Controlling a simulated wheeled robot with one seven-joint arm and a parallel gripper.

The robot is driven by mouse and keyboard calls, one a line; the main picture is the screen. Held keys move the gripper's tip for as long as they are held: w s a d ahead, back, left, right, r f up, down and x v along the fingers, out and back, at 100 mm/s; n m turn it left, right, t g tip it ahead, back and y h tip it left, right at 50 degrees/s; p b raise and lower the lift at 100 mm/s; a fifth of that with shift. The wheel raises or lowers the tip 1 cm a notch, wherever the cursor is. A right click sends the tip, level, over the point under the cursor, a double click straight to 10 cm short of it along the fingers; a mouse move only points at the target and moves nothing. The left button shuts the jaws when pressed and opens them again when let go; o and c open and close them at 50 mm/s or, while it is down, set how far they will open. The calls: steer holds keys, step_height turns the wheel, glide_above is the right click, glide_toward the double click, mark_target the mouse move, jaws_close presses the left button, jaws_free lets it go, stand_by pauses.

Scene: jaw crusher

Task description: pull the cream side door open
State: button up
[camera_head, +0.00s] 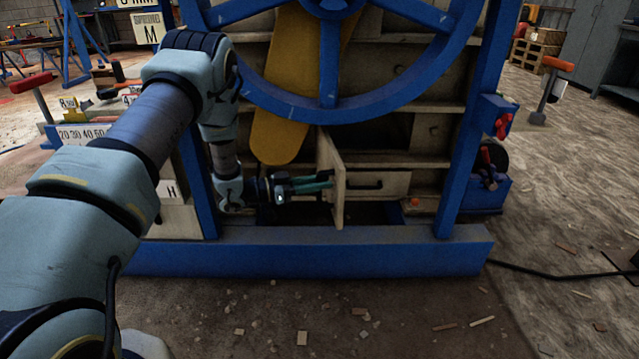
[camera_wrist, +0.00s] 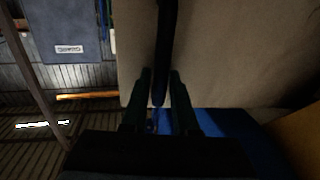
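The cream side door (camera_head: 338,190) stands partly swung out from the blue-framed crusher, its narrow edge toward the head camera. In the wrist view the door's cream face (camera_wrist: 230,60) fills the upper right, with a dark bar handle (camera_wrist: 165,45) on it. My gripper (camera_head: 328,181) comes from the left and reaches the door's left face. In the wrist view its two fingers (camera_wrist: 161,78) lie close on both sides of the handle and look shut on it. The handle is hidden in the head view.
A cream drawer-like panel (camera_head: 378,185) with a dark handle is right of the door. The large blue wheel (camera_head: 328,70) and a yellow plate (camera_head: 280,90) are above. A blue base beam (camera_head: 310,255) runs below. The floor in front holds small chips.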

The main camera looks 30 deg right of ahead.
steer(key=o, duration=0.3)
steer(key=v, duration=1)
steer(key=shift+a+p, duration=0.35)
steer(key=shift+p, duration=0.1)
steer(key=shift+w, duration=0.15)
